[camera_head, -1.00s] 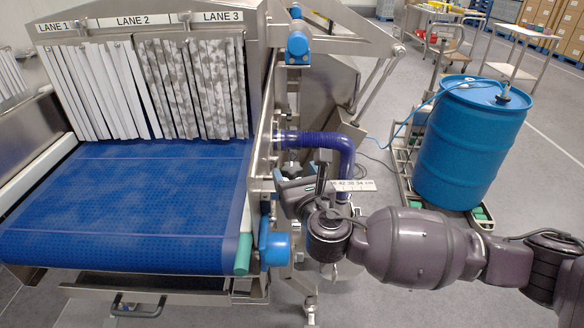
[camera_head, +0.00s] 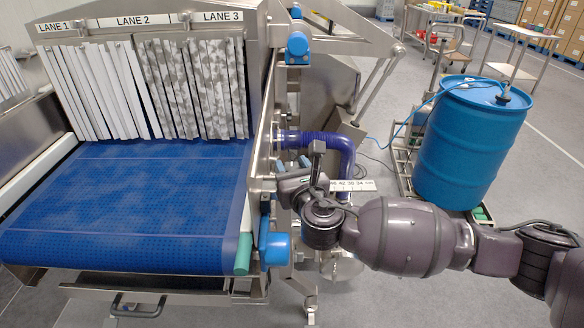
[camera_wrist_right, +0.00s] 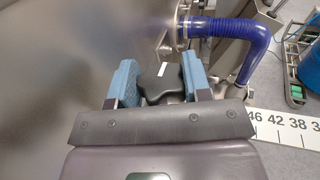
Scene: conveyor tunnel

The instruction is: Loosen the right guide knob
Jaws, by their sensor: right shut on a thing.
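The guide knob (camera_wrist_right: 162,84) is black and lobed, with a small white mark on top. In the right wrist view it sits between the two blue fingers of my right gripper (camera_wrist_right: 160,78), which is shut on it. In the head view my right gripper (camera_head: 284,184) is at the right side frame of the conveyor, and its grip on the knob is hidden there. My left gripper is not in view.
The blue conveyor belt (camera_head: 130,200) runs under strip curtains (camera_head: 195,88) on the left. A blue hose (camera_head: 335,141) curves just behind my right gripper. A white scale plate (camera_head: 355,185) is beside my wrist.

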